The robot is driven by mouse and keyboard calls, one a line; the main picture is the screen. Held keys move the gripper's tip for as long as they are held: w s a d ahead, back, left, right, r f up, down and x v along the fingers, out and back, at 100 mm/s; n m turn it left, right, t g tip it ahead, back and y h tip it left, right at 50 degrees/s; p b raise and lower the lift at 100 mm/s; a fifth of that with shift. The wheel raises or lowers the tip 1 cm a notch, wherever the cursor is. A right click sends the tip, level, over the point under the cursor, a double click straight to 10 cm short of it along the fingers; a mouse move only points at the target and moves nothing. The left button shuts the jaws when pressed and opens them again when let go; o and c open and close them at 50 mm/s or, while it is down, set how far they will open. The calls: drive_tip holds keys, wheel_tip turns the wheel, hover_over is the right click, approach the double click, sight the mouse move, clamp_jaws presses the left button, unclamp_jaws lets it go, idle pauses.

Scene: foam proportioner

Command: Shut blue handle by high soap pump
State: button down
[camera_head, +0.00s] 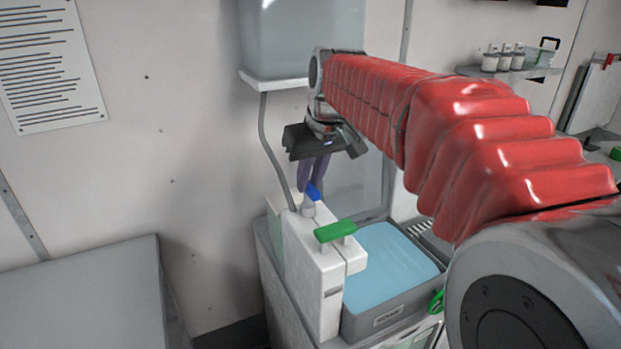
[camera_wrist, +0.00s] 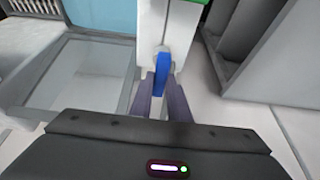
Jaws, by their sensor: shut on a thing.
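The blue handle (camera_head: 313,191) sits on top of the white pump unit (camera_head: 313,265), near its back end. It also shows in the wrist view (camera_wrist: 162,72), upright in the picture between my fingertips. My gripper (camera_head: 312,184) points down from above, its two purple-grey fingers shut on the blue handle. In the wrist view my gripper (camera_wrist: 161,84) has one finger on each side of the handle. A green handle (camera_head: 336,231) lies across the front of the same unit's top. The fingers hide part of the blue handle.
A grey tray of light blue liquid (camera_head: 387,254) stands right of the pump unit. A translucent tank (camera_head: 302,38) hangs on the wall above, with a grey hose (camera_head: 270,150) running down. A grey cabinet (camera_head: 85,295) stands at the left, with a gap before the unit.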

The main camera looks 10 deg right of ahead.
drive_tip(key=shift+m, duration=0.4)
drive_tip(key=m+h, duration=0.1)
drive_tip(key=m, duration=0.2)
drive_tip(key=shift+a+h, duration=0.15)
drive_tip(key=shift+h, duration=0.15)
drive_tip(key=m+h, duration=0.1)
drive_tip(key=m, duration=0.1)
drive_tip(key=m+h, duration=0.1)
drive_tip(key=m, duration=0.2)
drive_tip(key=shift+w+a+g, duration=0.1)
drive_tip(key=shift+a+g, duration=0.1)
drive_tip(key=shift+g, duration=0.1)
drive_tip(key=m+g+h, duration=0.1)
drive_tip(key=m, duration=0.3)
drive_tip(key=shift+w+a+m, duration=0.1)
drive_tip(key=shift+m, duration=0.2)
drive_tip(key=m+g, duration=0.1)
drive_tip(key=m, duration=0.3)
drive_tip(key=shift+w+m+g+h, duration=0.15)
drive_tip(key=shift+m+g+h, duration=0.15)
drive_tip(key=shift+g+h, duration=0.1)
drive_tip(key=shift+a, duration=0.1)
drive_tip(key=c, duration=1.7)
unclamp_jaws()
